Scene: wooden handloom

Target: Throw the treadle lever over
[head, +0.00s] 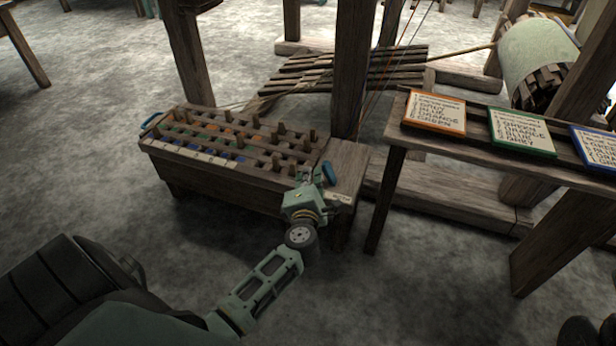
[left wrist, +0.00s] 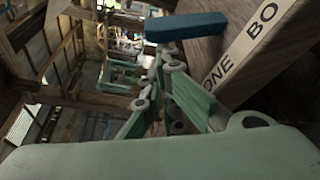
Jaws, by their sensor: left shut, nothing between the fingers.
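The treadle lever shows as a short blue handle (head: 329,172) on the wooden block at the right end of the peg box (head: 222,172). It also shows as a blue bar (left wrist: 187,27) at the top of the left wrist view. My left gripper (head: 311,178) is shut and empty, just left of the blue handle and close to it. In the left wrist view its fingers (left wrist: 165,70) sit below the bar; I cannot tell whether they touch it. The lever's pivot is hidden.
A pale label (left wrist: 238,48) with partly visible lettering is on the block. A wooden shelf (head: 470,152) with orange, green and blue framed cards stands to the right, near a loom post (head: 350,70). Slatted treadles (head: 345,70) lie behind. Floor in front is clear.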

